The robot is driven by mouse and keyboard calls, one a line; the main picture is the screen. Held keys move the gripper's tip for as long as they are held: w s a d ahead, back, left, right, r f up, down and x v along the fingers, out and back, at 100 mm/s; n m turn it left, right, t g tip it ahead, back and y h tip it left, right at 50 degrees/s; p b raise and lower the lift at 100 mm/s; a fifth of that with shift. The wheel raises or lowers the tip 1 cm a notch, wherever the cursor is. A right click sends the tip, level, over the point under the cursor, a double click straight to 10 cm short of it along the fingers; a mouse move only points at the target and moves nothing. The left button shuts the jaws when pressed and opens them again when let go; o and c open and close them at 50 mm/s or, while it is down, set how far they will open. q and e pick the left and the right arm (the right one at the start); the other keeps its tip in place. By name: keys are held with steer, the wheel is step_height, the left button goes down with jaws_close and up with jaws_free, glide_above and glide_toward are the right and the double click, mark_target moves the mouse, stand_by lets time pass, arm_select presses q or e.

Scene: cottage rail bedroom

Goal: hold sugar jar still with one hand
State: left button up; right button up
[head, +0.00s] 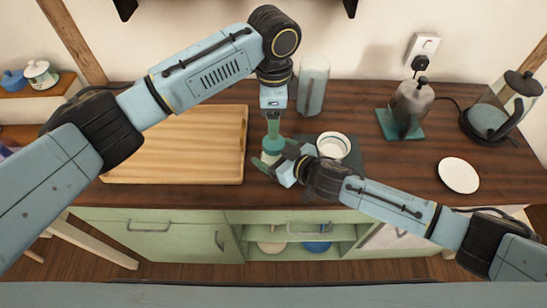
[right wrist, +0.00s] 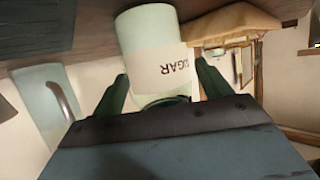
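The sugar jar (right wrist: 155,50) shows upside down in the right wrist view, a pale cylinder with a cream label reading SUGAR. In the head view its teal top (head: 273,145) shows beside the cutting board, and most of its body is hidden by my right gripper. My right gripper (head: 270,162) reaches in low from the right.
A wooden board (head: 180,150) lies left of the jar. A tall pale cylinder (head: 313,85) stands behind it. A white bowl (head: 333,147) on a dark mat is close on the right. Farther right are a metal pot (head: 411,105), a white plate (head: 458,175) and a glass jug (head: 490,120).

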mark_target(273, 142)
jaws_close()
arm_select(q)
steer(key=m, duration=1.7)
steer(key=shift+m, duration=0.4)
steer(key=shift+f, duration=4.05)
